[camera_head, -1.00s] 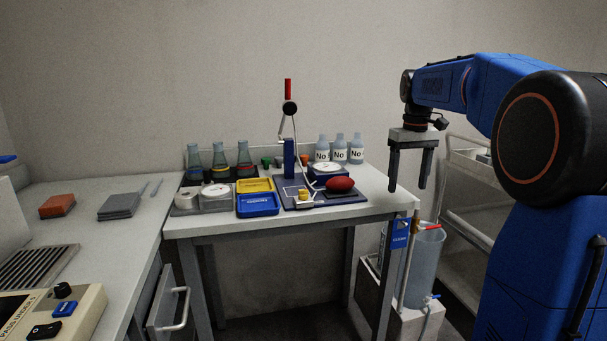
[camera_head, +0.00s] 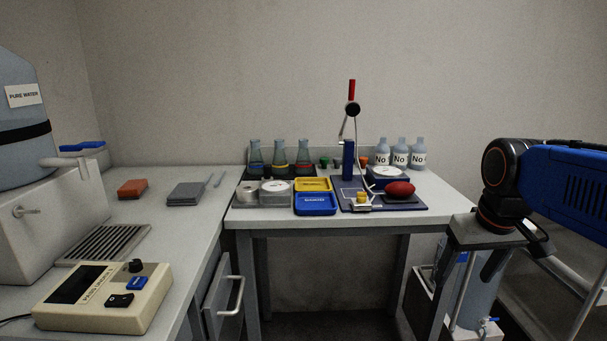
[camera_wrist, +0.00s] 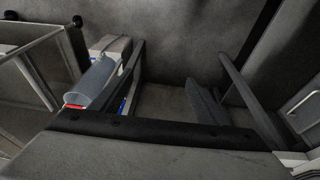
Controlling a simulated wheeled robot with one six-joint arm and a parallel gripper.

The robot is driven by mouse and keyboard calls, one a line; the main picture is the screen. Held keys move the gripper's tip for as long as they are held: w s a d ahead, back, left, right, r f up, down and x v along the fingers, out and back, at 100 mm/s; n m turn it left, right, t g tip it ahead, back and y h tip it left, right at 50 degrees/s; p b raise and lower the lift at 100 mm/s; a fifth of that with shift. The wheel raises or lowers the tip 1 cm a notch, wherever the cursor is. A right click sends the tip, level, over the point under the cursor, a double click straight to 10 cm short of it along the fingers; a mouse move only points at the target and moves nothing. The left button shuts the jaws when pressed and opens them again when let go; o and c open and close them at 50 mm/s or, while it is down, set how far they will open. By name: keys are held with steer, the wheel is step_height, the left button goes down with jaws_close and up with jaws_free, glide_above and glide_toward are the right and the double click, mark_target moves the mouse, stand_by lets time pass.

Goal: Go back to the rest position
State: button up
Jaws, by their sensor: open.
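My gripper (camera_head: 462,282) is open and empty at the right of the head view. It points down in front of the right end of the white table (camera_head: 450,206), apart from it. In the wrist view my gripper (camera_wrist: 181,52) shows its two fingers spread wide with only the floor between them. No object is held.
The table carries flasks (camera_head: 279,158), a yellow tray (camera_head: 313,184), a blue tray (camera_head: 316,204), a red oval object (camera_head: 399,189) and labelled bottles (camera_head: 418,154). A beige control box (camera_head: 104,298) sits on the left counter.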

steer(key=s+a+f+t, duration=0.1)
steer(key=s+a+f, duration=0.2)
steer(key=s+f, duration=0.6)
steer(key=shift+s+f+t, duration=0.3)
steer(key=shift+s, duration=0.35)
stand_by(1.4)
